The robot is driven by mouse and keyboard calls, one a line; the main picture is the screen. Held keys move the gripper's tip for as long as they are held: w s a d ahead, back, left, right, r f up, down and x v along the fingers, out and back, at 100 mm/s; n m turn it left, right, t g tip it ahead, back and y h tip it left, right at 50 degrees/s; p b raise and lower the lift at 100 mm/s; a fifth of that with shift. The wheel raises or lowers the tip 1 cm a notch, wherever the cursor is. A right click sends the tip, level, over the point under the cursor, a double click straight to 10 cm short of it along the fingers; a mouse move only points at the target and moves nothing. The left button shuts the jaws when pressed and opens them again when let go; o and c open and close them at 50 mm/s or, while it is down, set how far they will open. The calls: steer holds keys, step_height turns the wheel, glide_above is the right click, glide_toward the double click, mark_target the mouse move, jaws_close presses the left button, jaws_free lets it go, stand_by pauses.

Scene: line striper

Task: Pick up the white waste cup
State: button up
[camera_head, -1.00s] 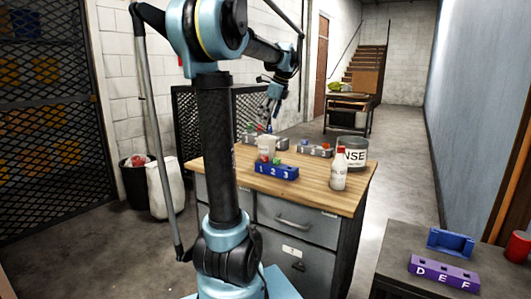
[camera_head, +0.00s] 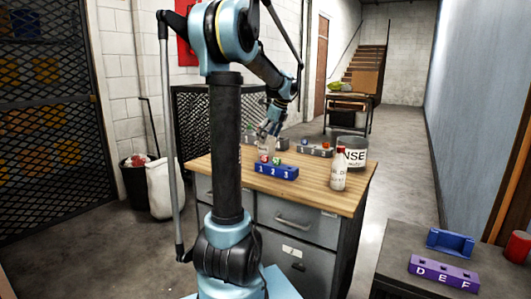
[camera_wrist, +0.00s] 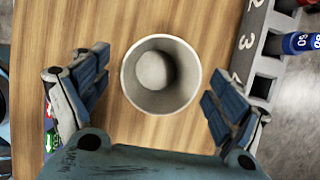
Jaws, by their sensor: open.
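The white waste cup (camera_wrist: 161,75) stands upright on the wooden worktop, its round mouth facing up in the wrist view. Its inside looks empty. My gripper (camera_wrist: 156,80) is open over it, with one finger left of the cup and one right of it. A gap shows between each finger and the cup wall. In the head view my gripper (camera_head: 270,129) is low over the back left of the worktop, and the cup (camera_head: 263,142) is small and hard to make out beneath it.
A blue numbered rack (camera_head: 276,171) stands in front of the cup. A grey numbered rack (camera_head: 314,149), a rinse tub (camera_head: 352,152) and a white bottle (camera_head: 338,172) stand to the right. The front of the worktop (camera_head: 305,193) is clear.

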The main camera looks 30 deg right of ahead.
mark_target(264, 146)
steer(key=shift+x, duration=3.05)
steer(key=c, duration=1.3)
steer(key=shift+o, duration=0.2)
steer(key=shift+r, duration=0.1)
